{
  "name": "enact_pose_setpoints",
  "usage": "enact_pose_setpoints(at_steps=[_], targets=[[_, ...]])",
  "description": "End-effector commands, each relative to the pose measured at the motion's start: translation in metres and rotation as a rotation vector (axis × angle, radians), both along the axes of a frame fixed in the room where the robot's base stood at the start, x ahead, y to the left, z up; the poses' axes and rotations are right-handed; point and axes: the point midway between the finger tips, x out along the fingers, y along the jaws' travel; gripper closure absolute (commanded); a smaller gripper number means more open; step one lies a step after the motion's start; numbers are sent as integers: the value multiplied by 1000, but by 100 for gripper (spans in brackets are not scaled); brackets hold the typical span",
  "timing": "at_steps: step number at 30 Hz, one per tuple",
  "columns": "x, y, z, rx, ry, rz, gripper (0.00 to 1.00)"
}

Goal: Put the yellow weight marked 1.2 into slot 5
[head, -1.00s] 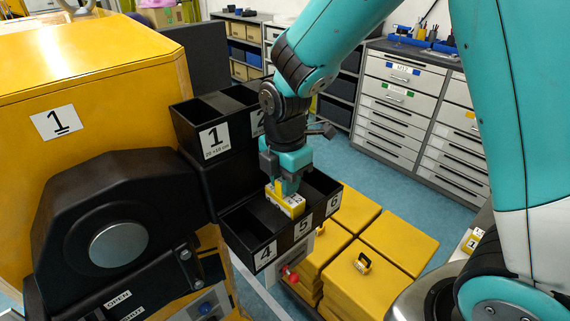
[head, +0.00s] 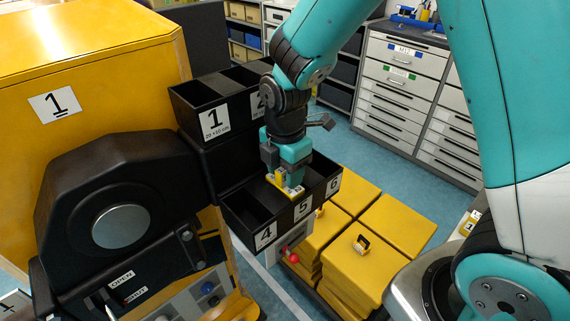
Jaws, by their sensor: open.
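The yellow weight (head: 283,181) with its white marked face sits in slot 5 of the lower black box (head: 283,221), between slot 4 and slot 6. Only its upper part shows; I cannot read its marking or see whether it rests on the slot's bottom. My gripper (head: 289,178) is open, pointing down right over the weight, with its fingers at the weight's top. The fingers partly hide the weight.
An upper black box with slot 1 (head: 212,118) and slot 2 stands behind and to the left. The yellow machine housing (head: 95,60) stands at the left. Stacked yellow blocks (head: 360,274) lie below right, one with a small weight (head: 361,244) on top. Slot 4 looks empty.

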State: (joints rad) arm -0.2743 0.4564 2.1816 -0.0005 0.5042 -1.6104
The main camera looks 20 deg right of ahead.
Motion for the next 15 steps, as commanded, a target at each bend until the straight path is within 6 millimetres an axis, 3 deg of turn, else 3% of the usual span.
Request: enact_pose_setpoints(at_steps=[5,15], targets=[[2,0,18,2,-7,0,51],[1,0,90,2,-8,0,51]])
